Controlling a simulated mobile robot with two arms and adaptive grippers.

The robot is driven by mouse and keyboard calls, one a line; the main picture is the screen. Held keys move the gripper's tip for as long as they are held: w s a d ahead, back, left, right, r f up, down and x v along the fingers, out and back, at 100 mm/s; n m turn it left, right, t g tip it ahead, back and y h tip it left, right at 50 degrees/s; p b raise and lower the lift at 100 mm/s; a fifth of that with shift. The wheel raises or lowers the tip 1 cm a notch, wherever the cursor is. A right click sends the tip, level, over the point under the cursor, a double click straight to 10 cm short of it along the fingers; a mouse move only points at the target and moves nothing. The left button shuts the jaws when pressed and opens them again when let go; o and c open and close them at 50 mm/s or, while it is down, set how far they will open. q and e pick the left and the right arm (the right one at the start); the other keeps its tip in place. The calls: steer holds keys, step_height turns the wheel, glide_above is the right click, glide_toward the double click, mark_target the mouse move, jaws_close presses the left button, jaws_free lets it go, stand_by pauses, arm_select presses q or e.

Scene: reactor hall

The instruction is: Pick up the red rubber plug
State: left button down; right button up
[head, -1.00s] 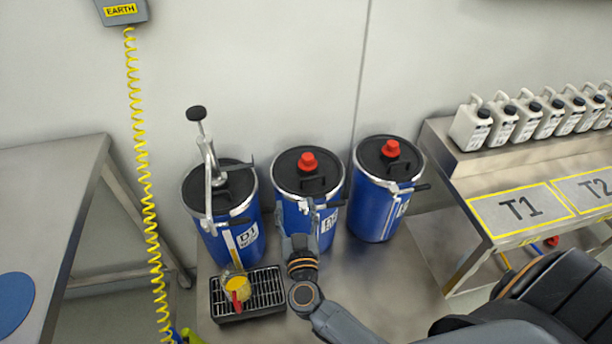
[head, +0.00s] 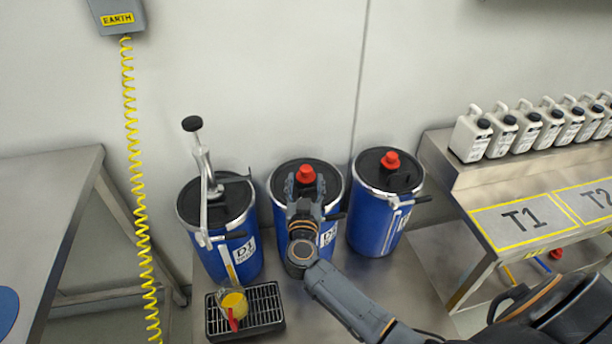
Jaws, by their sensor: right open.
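A red rubber plug (head: 306,174) sits upright on the black lid of the middle blue drum (head: 277,214). My right gripper (head: 305,182) is open over that lid, with its fingers on the near left and near right of the plug. I cannot tell whether they touch it. A second red plug (head: 390,160) sits on the lid of the right blue drum (head: 370,226). My left gripper is not in view.
The left blue drum (head: 232,262) carries a tall hand pump (head: 203,170). A jug of yellow liquid (head: 233,303) stands on a black grate (head: 266,308). White canisters (head: 468,138) line the shelf at right, above the T1 bench (head: 480,215). A yellow coiled cord (head: 134,180) hangs at left.

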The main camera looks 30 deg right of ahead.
mark_target(306, 173)
steer(key=x, duration=0.3)
steer(key=shift+w+d+f, duration=0.1)
steer(key=shift+w+d, duration=0.1)
steer(key=shift+w, duration=0.15)
steer(key=c, duration=1.1)
steer(key=shift+c, duration=0.2)
